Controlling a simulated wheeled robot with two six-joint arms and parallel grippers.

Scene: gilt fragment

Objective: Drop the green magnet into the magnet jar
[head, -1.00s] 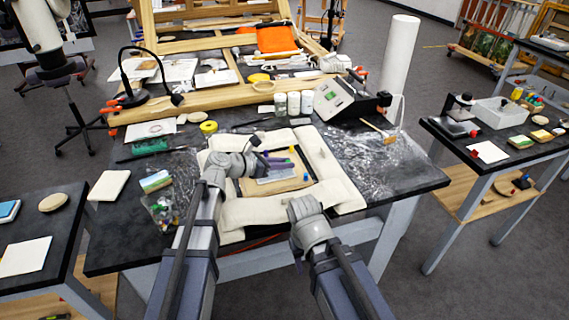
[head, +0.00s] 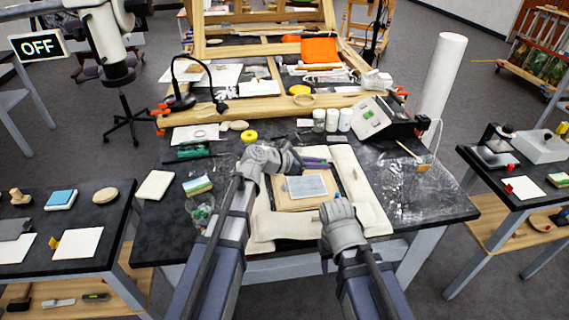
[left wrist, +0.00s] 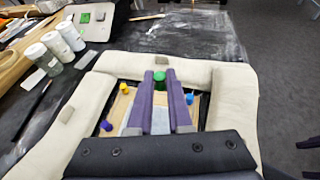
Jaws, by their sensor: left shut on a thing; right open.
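My left gripper (head: 320,163) is above the far part of the framed panel (head: 283,204). In the left wrist view its purple fingers (left wrist: 160,84) are shut on the green magnet (left wrist: 159,76), which shows at their tips. A yellow magnet (left wrist: 124,88) and blue magnets (left wrist: 188,98) (left wrist: 106,125) are around the panel's edges. My right gripper (head: 338,212) is open over the panel's near right side; its fingers are hard to make out. I cannot make out which container is the magnet jar; a clear container with coloured bits (head: 202,216) sits at the table's left.
Pale padded bars (head: 360,190) surround the panel. White bottles (head: 332,120), a grey device (head: 372,118) and a tall white roll (head: 440,85) stand behind it. A black lamp (head: 182,95) is at the back left. Crinkled clear film covers the table's right part.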

